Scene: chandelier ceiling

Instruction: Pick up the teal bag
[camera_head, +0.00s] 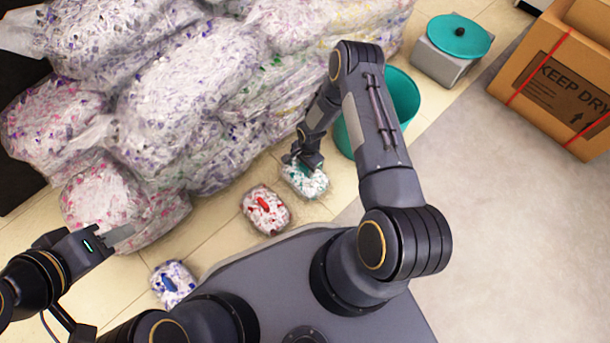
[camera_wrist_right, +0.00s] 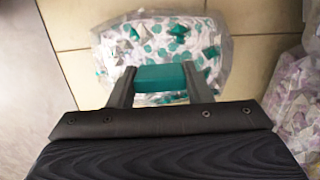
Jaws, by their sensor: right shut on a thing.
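The teal bag (camera_head: 305,182) is a small clear bag of white and teal scraps on the tiled floor, to the right of the red bag. My right gripper (camera_head: 303,165) reaches down onto its top. In the right wrist view the bag (camera_wrist_right: 165,50) lies beyond the fingers, and my right gripper (camera_wrist_right: 160,78) is shut on its teal handle block (camera_wrist_right: 160,77). The bag's underside is hidden, so I cannot tell whether it touches the floor. My left gripper (camera_head: 122,238) is at the lower left, away from the bag; its finger opening cannot be made out.
A red bag (camera_head: 265,210) and a blue bag (camera_head: 173,284) lie on the floor nearby. Large scrap-filled bags (camera_head: 190,90) are piled behind. A teal bin (camera_head: 400,95) stands behind my right arm. A cardboard box (camera_head: 560,75) and a grey container with teal lid (camera_head: 458,36) are at upper right.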

